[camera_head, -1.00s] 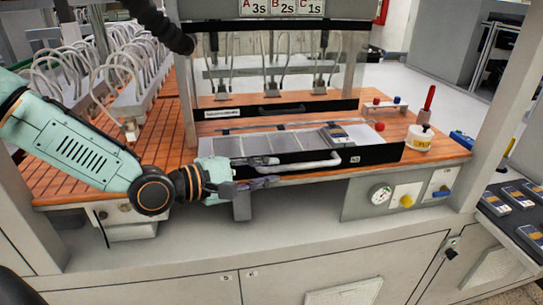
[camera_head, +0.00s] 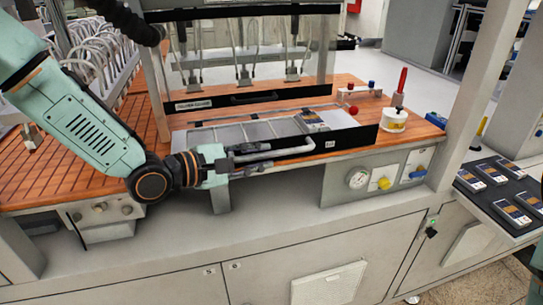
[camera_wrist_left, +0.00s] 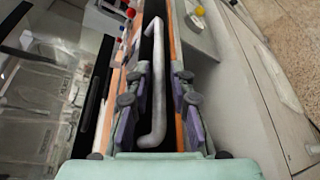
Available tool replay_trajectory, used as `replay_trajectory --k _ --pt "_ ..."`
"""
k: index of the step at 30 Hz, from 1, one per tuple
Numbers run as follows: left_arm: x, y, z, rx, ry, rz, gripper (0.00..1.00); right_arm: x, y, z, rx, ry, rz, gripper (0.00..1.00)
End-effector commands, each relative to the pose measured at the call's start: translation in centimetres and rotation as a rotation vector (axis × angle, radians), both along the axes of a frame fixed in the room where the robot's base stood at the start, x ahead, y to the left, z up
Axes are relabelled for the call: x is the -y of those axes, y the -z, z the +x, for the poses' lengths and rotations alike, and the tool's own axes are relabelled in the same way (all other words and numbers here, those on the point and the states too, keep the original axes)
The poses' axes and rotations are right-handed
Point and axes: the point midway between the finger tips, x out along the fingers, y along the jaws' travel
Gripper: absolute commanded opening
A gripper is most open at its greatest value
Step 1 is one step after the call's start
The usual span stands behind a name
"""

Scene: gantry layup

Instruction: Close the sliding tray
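The sliding tray (camera_head: 357,139) stands pulled out at the front of the wooden bench top, with a black front and pale compartments. A dark and pale device (camera_head: 318,120) lies in its right end. A pale bar handle (camera_head: 287,151) runs along the tray front and also shows in the left wrist view (camera_wrist_left: 157,90). My left gripper (camera_head: 252,156) is at the left end of the handle. In the left wrist view its fingers (camera_wrist_left: 158,98) are apart, one on each side of the handle, with gaps visible. My right gripper is not in view.
A clear-fronted enclosure (camera_head: 245,60) with a black lower bar stands behind the tray. A white pot with a red-handled tool (camera_head: 394,119) and a small stand with coloured knobs (camera_head: 360,90) are to the right. A gauge panel (camera_head: 375,178) is below the bench edge.

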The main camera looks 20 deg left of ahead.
Motion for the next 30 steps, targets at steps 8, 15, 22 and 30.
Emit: replay_trajectory --k 8,15,22,30 --pt "1.2 0.6 1.8 0.001 0.0 0.003 0.22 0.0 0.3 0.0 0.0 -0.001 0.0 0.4" --pt "1.9 0.7 2.7 0.003 0.001 -0.001 0.22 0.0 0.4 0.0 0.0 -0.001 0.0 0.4" --pt "2.0 0.7 2.8 0.002 0.0 -0.003 0.22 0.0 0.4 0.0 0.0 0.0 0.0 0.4" --pt "2.0 0.7 2.8 0.003 0.0 -0.002 0.08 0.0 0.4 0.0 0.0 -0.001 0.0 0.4"
